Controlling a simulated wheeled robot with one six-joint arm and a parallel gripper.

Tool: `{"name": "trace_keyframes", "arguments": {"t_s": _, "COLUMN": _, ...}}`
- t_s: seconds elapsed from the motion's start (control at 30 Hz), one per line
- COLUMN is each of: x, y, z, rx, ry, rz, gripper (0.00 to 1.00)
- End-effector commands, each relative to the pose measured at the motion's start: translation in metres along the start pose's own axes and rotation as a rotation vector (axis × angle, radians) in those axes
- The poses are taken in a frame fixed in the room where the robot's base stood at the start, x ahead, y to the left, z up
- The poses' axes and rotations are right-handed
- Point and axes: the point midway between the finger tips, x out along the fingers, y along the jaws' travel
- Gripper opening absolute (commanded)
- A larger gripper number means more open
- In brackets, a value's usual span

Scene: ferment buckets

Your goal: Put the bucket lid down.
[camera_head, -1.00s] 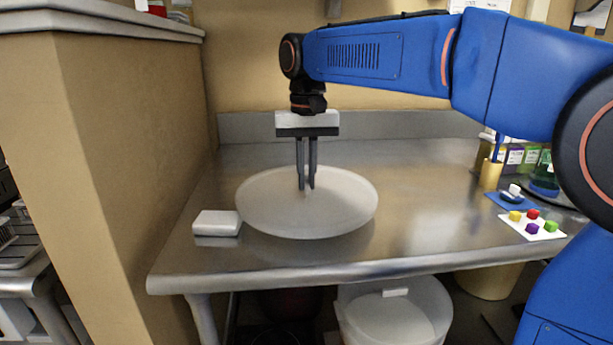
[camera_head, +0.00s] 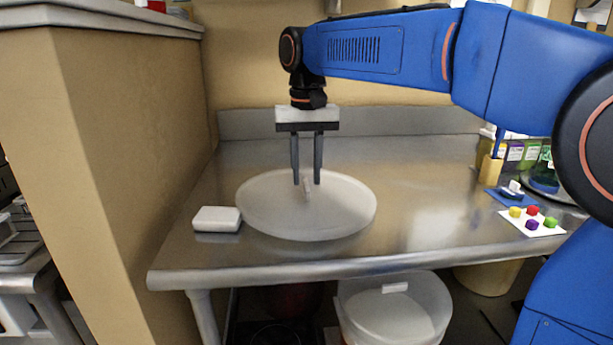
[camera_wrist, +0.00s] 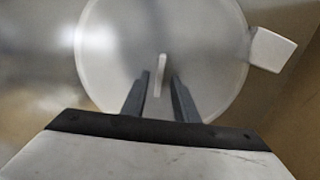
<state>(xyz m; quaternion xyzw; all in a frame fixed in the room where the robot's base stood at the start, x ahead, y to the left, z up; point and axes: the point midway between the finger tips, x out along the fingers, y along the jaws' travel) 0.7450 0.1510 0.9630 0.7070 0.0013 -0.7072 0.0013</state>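The bucket lid (camera_head: 345,212) is a round, whitish disc lying flat on the metal table, with a small upright handle (camera_head: 307,188) at its middle. My gripper (camera_head: 307,183) is above the lid, its two dark fingers spread apart on either side of the handle. In the wrist view the lid (camera_wrist: 205,50) fills the middle, and the handle (camera_wrist: 159,76) stands between the open fingers (camera_wrist: 160,82) with gaps on both sides.
A white box (camera_head: 217,219) sits close to the lid's left edge on the table (camera_head: 430,190). To the right lie a white card (camera_head: 533,222) with coloured pieces and a yellow cup (camera_head: 490,170). A whitish bucket (camera_head: 398,310) stands below the table's front edge.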

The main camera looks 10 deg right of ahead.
Motion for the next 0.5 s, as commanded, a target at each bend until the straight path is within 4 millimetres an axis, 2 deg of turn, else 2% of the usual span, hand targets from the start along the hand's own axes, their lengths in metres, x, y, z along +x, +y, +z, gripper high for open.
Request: {"name": "trace_keyframes", "arguments": {"t_s": 0.5, "x": -0.094, "y": 0.0, "z": -0.001, "rx": 0.0, "ry": 0.002, "rz": -0.001, "gripper": 0.27}}
